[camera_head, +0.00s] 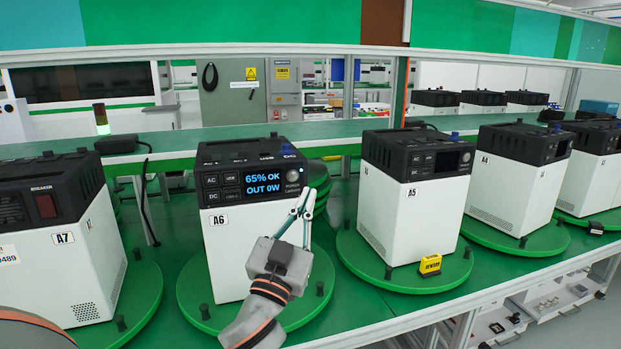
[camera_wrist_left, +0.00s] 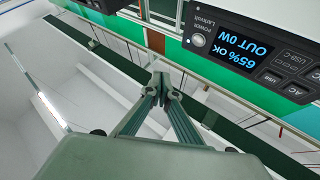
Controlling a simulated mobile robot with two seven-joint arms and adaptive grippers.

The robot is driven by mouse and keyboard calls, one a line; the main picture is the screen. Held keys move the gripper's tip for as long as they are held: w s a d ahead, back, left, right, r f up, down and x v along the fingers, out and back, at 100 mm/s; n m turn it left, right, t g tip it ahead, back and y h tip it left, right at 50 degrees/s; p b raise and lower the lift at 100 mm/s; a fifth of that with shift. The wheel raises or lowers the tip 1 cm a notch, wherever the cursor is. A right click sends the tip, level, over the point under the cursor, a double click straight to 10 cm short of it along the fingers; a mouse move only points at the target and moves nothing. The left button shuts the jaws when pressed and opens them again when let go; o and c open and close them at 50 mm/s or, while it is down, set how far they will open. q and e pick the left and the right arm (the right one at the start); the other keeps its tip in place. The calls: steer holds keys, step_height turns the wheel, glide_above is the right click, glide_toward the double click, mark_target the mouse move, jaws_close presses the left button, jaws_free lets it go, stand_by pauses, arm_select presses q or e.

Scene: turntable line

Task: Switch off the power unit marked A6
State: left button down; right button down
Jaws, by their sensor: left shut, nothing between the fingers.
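The power unit marked A6 (camera_head: 230,248) is a white box with a black top, standing on a round green turntable (camera_head: 196,316). Its screen (camera_head: 262,184) is lit and reads 65% OK, OUT 0W. A round power button (camera_head: 292,176) sits right of the screen; in the left wrist view the button (camera_wrist_left: 198,40) is pale, beside the lit screen (camera_wrist_left: 238,48). My left gripper (camera_head: 304,192) is shut and empty, its tips in front of the panel just below the button. The tips also show in the left wrist view (camera_wrist_left: 161,78), apart from the button. My right gripper is out of view.
Unit A7 (camera_head: 95,262) stands at the left and unit A5 (camera_head: 385,215) at the right, each on its own turntable. A yellow block (camera_head: 430,265) lies in front of A5. A black cable (camera_head: 146,200) hangs between A7 and A6. Unit A4 (camera_head: 500,192) stands further right.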

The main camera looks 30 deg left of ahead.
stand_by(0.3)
arm_select(q)
steer(key=shift+w+a, duration=0.1)
glide_toward(302, 166)
step_height(302, 166, up, 2)
steer(key=w+d, duration=0.1)
steer(key=w, duration=0.1)
steer(key=shift+w+a, duration=0.7)
steer(key=shift+w, duration=0.05)
stand_by(0.8)
steer(key=shift+w+a, duration=0.1)
steer(key=shift+w+a, duration=0.15)
steer(key=shift+a, duration=0.05)
